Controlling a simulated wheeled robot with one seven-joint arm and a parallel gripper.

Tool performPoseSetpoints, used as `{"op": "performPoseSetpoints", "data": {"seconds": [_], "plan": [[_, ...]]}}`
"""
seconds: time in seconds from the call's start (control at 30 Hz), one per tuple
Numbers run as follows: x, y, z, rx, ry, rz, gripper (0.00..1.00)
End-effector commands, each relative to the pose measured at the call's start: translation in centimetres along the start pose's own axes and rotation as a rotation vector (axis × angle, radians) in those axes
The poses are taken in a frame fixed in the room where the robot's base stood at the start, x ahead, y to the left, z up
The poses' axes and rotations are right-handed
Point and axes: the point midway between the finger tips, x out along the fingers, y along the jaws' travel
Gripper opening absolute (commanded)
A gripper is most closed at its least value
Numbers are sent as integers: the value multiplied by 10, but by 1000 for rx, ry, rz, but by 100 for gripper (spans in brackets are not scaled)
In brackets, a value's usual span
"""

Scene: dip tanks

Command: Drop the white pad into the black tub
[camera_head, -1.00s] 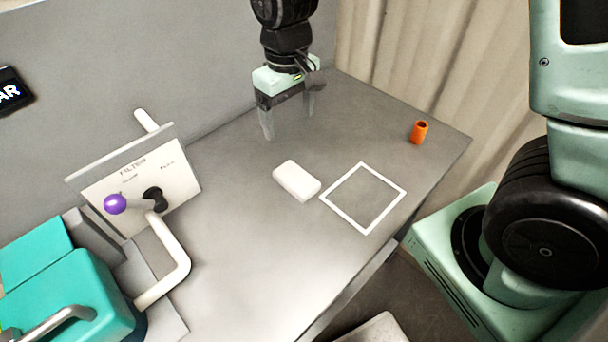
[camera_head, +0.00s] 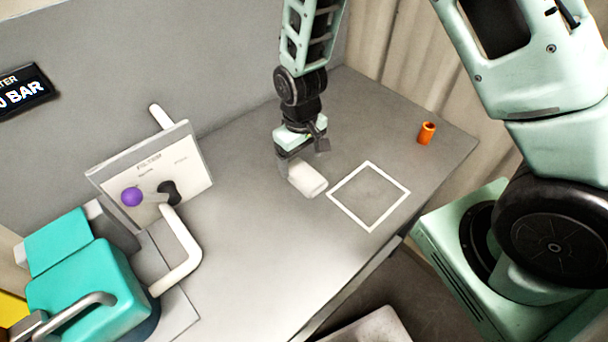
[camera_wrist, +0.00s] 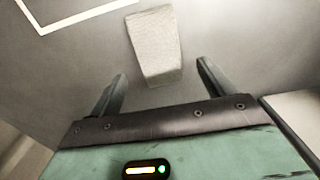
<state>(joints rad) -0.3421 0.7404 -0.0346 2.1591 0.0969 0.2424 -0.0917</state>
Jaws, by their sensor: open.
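The white pad (camera_head: 307,179) lies on the grey bench, just left of a white square outline. It also shows in the wrist view (camera_wrist: 155,45), ahead of and between the two fingers. My gripper (camera_head: 303,172) is open and low over the bench at the pad. In the wrist view my gripper (camera_wrist: 162,80) has its fingers apart, with nothing held. The far part of the pad is partly hidden by the gripper in the head view. I see no black tub in these frames.
A white square outline (camera_head: 345,207) is marked on the bench. An orange cylinder (camera_head: 426,133) stands near the right corner. A panel with a purple knob (camera_head: 131,197), a white pipe (camera_head: 190,256) and a teal-lidded unit (camera_head: 85,280) fill the left. The bench front is clear.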

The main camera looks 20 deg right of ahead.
Motion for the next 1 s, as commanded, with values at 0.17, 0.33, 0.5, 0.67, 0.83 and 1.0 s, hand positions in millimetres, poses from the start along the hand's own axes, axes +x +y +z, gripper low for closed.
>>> {"op": "performPoseSetpoints", "data": {"seconds": [0.17, 0.33, 0.5, 0.67, 0.83, 1.0], "plan": [[19, 0, 4, 1, -6, 0, 82], [38, 0, 3, 0, -4, 0, 82], [45, 0, 3, 0, -1, 0, 82], [46, 0, 3, 0, -1, 0, 82], [45, 0, 3, 0, -1, 0, 40], [45, 0, 3, 0, -1, 0, 30]]}}
